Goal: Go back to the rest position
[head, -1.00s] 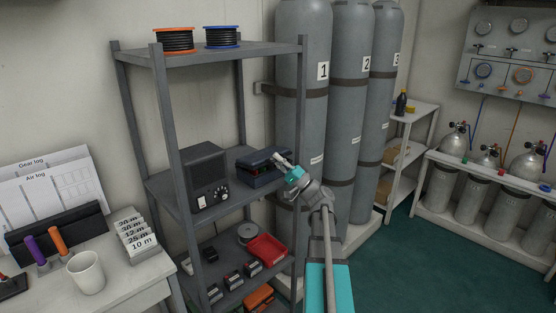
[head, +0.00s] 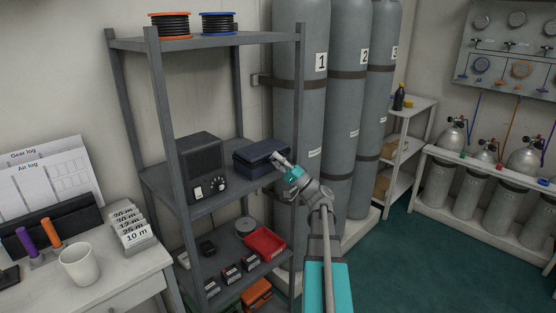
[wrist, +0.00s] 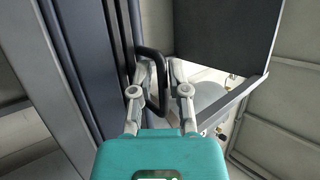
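A dark blue case (head: 256,158) sits on the middle shelf of the grey rack, right of a black speaker box. My gripper (head: 277,158) is at the case's front right side. In the wrist view my gripper (wrist: 160,68) has its two fingers apart, with a dark loop handle (wrist: 162,88) between them. The fingers look open around the handle's bar, with a gap on the right side; contact on the left is unclear. The dark blue side of the case (wrist: 68,60) runs down the left of the wrist view.
The rack's front right post (head: 298,120) stands close beside my gripper. The speaker box (head: 202,167) is left of the case. Tall grey cylinders (head: 300,100) stand behind. Green floor (head: 410,260) is clear at right.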

